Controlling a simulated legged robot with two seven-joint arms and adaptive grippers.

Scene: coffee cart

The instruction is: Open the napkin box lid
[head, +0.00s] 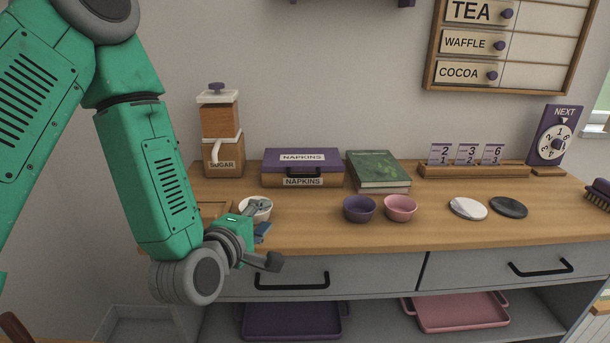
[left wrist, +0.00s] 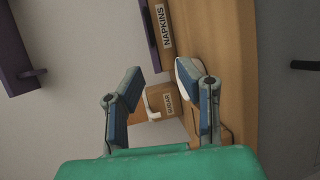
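The napkin box (head: 285,181) stands on the counter against the wall. It is a wooden box with a purple lid (head: 325,156), and both carry NAPKINS labels. The lid lies flat and closed on the box. In the left wrist view the box (left wrist: 175,52) and its purple lid (left wrist: 147,22) show at the top, beyond the fingers. My left gripper (head: 263,236) is over the counter's front edge, in front of and left of the box, apart from it. In the left wrist view its two fingers (left wrist: 160,76) are spread with nothing held between them. My right gripper is not in view.
A sugar dispenser (head: 222,158) stands left of the box, and a green book (head: 379,168) lies close on its right. A white cup (head: 262,213) is behind my left gripper. Purple (head: 359,208) and pink (head: 400,208) bowls stand in front of the book.

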